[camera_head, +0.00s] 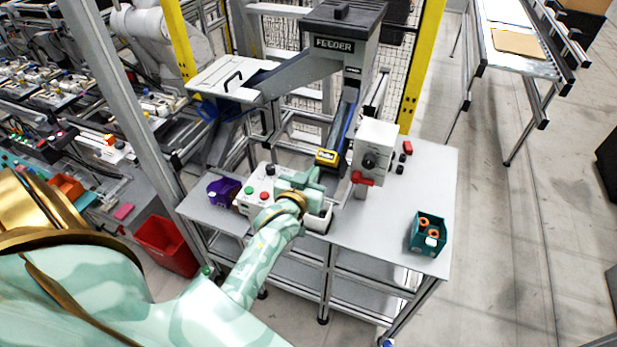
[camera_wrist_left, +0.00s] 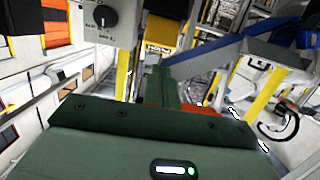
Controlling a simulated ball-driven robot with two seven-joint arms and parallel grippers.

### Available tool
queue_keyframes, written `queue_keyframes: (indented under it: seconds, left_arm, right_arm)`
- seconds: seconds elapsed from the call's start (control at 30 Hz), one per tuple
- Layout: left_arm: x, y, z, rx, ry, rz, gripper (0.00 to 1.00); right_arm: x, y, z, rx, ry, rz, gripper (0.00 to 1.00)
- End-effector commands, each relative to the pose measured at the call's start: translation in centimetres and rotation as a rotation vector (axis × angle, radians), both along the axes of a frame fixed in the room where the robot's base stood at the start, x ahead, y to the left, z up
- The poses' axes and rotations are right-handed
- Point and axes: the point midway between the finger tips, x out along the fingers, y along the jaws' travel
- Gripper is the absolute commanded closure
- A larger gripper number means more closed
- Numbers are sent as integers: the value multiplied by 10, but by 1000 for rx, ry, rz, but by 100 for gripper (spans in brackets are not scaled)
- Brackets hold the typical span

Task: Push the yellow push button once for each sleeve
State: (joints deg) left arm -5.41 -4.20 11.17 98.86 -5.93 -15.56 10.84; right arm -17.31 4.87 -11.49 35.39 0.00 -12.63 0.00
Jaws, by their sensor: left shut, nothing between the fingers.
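My left gripper (camera_head: 312,180) is shut and empty, over the middle of the workbench, beside a white control box (camera_head: 242,206). The box carries a green button (camera_head: 249,190) and red buttons; my gripper and wrist cover its right part. I cannot make out a yellow push button on it. A yellow block (camera_head: 327,157) with a dark label sits at the low end of the feeder chute, just beyond my fingertips. In the left wrist view my shut fingers (camera_wrist_left: 158,88) point toward this yellow block (camera_wrist_left: 160,48). Orange ring-like pieces (camera_head: 433,233), possibly sleeves, lie in a teal bin (camera_head: 414,240). My right gripper is out of view.
A white fixture box (camera_head: 376,136) with a black knob and red clamp (camera_head: 363,179) stands right of the chute. The feeder (camera_head: 340,45) rises behind. A purple bin (camera_head: 222,191) is at the bench's left.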

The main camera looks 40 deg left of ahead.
Motion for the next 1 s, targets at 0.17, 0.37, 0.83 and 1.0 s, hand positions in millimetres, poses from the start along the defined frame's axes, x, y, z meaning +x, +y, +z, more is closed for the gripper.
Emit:
queue_keyframes:
  seconds: [0.17, 0.37, 0.83, 1.0]
  left_arm:
    - [-16, -4, 3, 1, 0, 0, 100]
    - [-19, -4, 4, 1, 0, 0, 100]
    - [-18, -4, 4, 0, -1, 0, 100]
    - [-18, -4, 4, 0, -1, 0, 100]
  right_arm:
    - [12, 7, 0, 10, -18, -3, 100]
    - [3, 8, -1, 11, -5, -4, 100]
    - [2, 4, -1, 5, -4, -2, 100]
    - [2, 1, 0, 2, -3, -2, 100]
